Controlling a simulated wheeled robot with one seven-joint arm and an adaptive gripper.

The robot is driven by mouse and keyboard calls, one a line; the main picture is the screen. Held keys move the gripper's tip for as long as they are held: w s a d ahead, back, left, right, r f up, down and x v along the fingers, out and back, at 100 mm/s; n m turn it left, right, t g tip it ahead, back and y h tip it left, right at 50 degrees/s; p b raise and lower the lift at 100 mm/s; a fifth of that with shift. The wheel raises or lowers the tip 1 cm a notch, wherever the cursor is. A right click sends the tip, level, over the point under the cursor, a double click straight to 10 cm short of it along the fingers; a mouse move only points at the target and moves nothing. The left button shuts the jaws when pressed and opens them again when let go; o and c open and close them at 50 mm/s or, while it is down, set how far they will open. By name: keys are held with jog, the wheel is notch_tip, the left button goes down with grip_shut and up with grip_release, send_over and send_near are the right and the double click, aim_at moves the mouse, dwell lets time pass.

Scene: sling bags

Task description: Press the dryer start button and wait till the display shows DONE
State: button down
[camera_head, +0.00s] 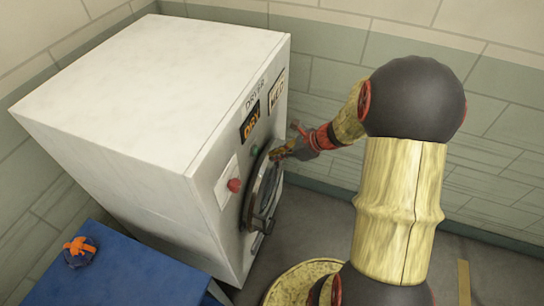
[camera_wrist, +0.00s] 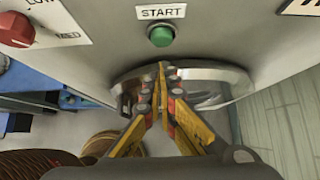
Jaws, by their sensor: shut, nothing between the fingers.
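The white dryer (camera_head: 150,90) stands against the wall, its display (camera_head: 250,121) showing orange letters that look like DRY. The green start button (camera_head: 254,150) is on the front panel, and in the wrist view it (camera_wrist: 161,35) sits under a START label (camera_wrist: 161,12). My gripper (camera_head: 276,154) is in front of the panel, just to the right of the button in the head view. In the wrist view its fingertips (camera_wrist: 161,68) are together and empty, below the button, with a visible gap. I cannot tell how deep the button is pressed.
A red knob (camera_head: 234,185) is on the panel left of the round door (camera_head: 262,195). A blue table (camera_head: 125,275) stands at the lower left with a dark blue item tied in orange (camera_head: 80,252). Tiled walls (camera_head: 480,140) close in behind.

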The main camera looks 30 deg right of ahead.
jog(key=p+v, duration=0.1)
jog(key=v, duration=0.8)
jog(key=shift+d+r, duration=0.15)
jog(key=shift+r, duration=0.1)
jog(key=shift+s, duration=0.15)
jog(key=s+a+n+g+h+b, duration=0.3)
jog(key=s+a+n+g, duration=0.25)
jog(key=s+n, duration=0.8)
jog(key=s+a+r+n+t+h+b, duration=0.1)
jog(key=a+r+n+t+b, duration=0.3)
jog(key=a+n, duration=0.9)
jog(key=r+n+h+b, duration=0.1)
jog(key=r+n+b, duration=0.1)
jog(key=b, duration=0.1)
jog(key=shift+s+h, duration=0.2)
jog(key=shift+h, duration=0.1)
